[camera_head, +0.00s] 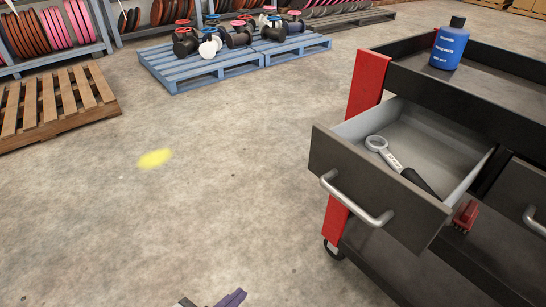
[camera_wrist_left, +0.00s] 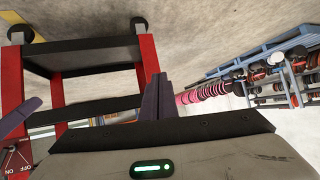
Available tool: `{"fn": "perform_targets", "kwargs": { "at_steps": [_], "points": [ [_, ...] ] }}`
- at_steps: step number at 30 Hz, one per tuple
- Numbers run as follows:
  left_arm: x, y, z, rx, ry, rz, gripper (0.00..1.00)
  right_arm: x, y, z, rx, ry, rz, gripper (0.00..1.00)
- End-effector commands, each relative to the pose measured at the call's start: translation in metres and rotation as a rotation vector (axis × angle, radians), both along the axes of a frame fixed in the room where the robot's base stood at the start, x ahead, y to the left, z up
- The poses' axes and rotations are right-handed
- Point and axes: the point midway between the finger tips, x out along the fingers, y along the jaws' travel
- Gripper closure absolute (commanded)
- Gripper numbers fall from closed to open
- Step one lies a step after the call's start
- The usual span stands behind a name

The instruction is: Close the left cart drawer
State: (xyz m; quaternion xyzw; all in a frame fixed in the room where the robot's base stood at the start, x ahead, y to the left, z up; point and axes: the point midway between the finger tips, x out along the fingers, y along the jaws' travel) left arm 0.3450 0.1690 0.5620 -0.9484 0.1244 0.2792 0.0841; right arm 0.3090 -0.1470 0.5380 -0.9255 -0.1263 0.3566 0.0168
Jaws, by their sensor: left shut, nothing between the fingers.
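The left cart drawer (camera_head: 380,185) stands pulled out of the cart in the head view, with a dark front and a grey inside. Its silver bar handle (camera_head: 355,203) runs along the front. A ring-headed wrench with a dark grip (camera_head: 400,165) lies in it. My left gripper (camera_head: 232,297) shows only as a purple tip at the bottom edge, apart from the drawer and to its lower left. In the left wrist view its purple fingers (camera_wrist_left: 161,96) are together and empty. Another purple piece (camera_wrist_left: 18,118) at the left edge may be my right gripper; its jaws cannot be made out.
The cart has red posts (camera_head: 368,82) and a dark top tray with a blue bottle (camera_head: 448,45). A second drawer handle (camera_head: 535,220) is at the right edge. A red object (camera_head: 465,215) sits beside the drawer. Blue pallets (camera_head: 215,65) stand behind; the floor left of the cart is clear.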

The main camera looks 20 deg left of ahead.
Motion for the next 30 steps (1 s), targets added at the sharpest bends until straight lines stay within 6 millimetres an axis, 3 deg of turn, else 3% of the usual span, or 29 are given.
{"fn": "perform_targets", "kwargs": {
  "at_steps": [1, 4, 6, 9, 12, 20, 30],
  "points": [
    [0.022, 0.011, 0.039, 0.107, -0.117, -0.044, 1.00, -0.001, -0.001, 0.017, -0.006, 0.005, 0.002, 0.54],
    [0.060, 0.023, 0.109, 0.355, -0.378, -0.164, 1.00, -0.005, -0.002, 0.029, -0.019, 0.019, 0.006, 0.54],
    [0.078, 0.021, 0.156, 0.532, -0.555, -0.270, 1.00, -0.007, -0.003, 0.037, -0.028, 0.029, 0.008, 0.54],
    [0.090, 0.008, 0.206, 0.761, -0.766, -0.430, 1.00, -0.006, -0.003, 0.047, -0.039, 0.035, 0.010, 0.54],
    [0.091, -0.007, 0.233, 0.938, -0.914, -0.577, 1.00, -0.004, -0.004, 0.054, -0.048, 0.036, 0.013, 0.54],
    [0.094, -0.026, 0.245, 1.118, -1.045, -0.749, 1.00, -0.001, -0.005, 0.058, -0.059, 0.037, 0.016, 0.54],
    [0.145, -0.063, 0.246, 1.118, -1.045, -0.745, 1.00, -0.004, -0.005, 0.063, -0.055, 0.043, 0.011, 0.54]
  ]
}}
